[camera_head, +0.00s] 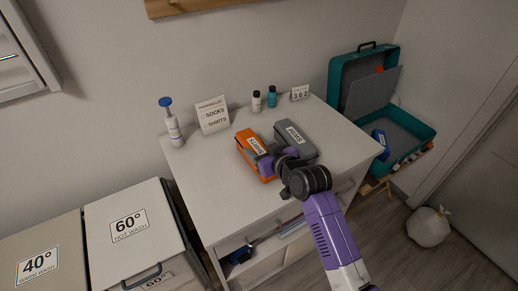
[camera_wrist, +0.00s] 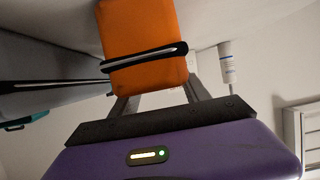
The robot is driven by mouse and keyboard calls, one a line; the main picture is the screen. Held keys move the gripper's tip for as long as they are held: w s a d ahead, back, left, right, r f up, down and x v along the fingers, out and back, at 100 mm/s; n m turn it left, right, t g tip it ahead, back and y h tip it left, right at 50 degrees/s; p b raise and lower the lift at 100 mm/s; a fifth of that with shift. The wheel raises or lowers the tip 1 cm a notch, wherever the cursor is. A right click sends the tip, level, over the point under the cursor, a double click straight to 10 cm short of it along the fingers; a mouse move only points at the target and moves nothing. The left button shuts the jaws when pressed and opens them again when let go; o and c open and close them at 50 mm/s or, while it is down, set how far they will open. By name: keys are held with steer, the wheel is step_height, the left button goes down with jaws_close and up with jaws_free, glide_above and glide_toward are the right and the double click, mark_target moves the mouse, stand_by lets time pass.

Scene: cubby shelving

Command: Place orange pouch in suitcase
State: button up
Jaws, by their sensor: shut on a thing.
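The orange pouch (camera_head: 244,136) is a boxy bag with a white label, at the middle of the white dresser top. My gripper (camera_head: 264,161) is shut on its near end, reaching in from the lower right. In the wrist view the orange pouch (camera_wrist: 140,30), with a dark strap and a pale zip line, stands between the two fingers of my gripper (camera_wrist: 160,92). Whether it touches the dresser top is hard to tell. The teal suitcase (camera_head: 345,69) stands open at the right, lid up, with a blue item (camera_head: 380,141) inside.
A grey labelled pouch (camera_head: 309,151) lies right beside the orange one. A packing-list sign (camera_head: 212,115), a pump bottle (camera_head: 173,130), two small bottles and a number card stand along the dresser's back. A white bag (camera_head: 428,227) sits on the floor at right.

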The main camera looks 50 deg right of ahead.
steer(key=shift+f, duration=0.15)
steer(key=o, duration=1.6)
steer(key=shift+r, duration=0.2)
steer(key=v, duration=1.2)
steer(key=s+a+f, duration=0.1)
steer(key=s+a, duration=0.4)
steer(key=s, duration=0.1)
steer(key=s+a+f+n+t+y, duration=0.1)
steer(key=s+a, duration=0.4)
steer(key=s, duration=0.1)
steer(key=s+a+f+n+y+b, duration=0.1)
steer(key=s+a, duration=0.4)
steer(key=s, duration=0.2)
steer(key=shift+a+f, duration=0.2)
steer(key=shift+a, duration=0.15)
steer(key=shift+o, duration=0.5)
steer(key=s+a+r+n+y, duration=0.1)
steer(key=s+a+r, duration=0.2)
steer(key=s, duration=0.3)
steer(key=shift+s+a+r+t+y, duration=0.35)
steer(key=shift+a+r+t+y, duration=0.05)
steer(key=shift+a, duration=0.15)
